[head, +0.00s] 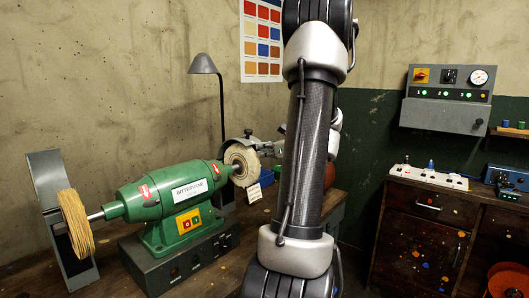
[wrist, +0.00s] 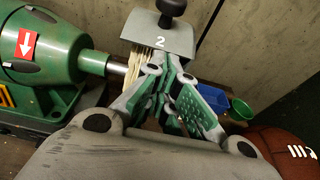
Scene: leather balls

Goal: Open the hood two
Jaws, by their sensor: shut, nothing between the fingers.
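Hood two (wrist: 168,38) is a grey plate marked "2" with a black knob (wrist: 171,6) at its top, in the wrist view. It sits over the pale buffing wheel (wrist: 138,64) at the end of the green grinder's shaft. The wheel also shows in the head view (head: 242,163), at the grinder's right end. My gripper (wrist: 166,62) is shut and empty, its fingertips close below the hood's lower edge. I cannot tell whether they touch it. In the head view my arm hides most of the gripper.
The green grinder (head: 178,202) stands on the bench, with another wheel (head: 76,222) and an upright grey hood (head: 46,172) at its left. A lamp (head: 203,64) stands behind. A brown leather ball (wrist: 287,150), a green bowl (wrist: 242,108) and a blue container (wrist: 214,97) are at right.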

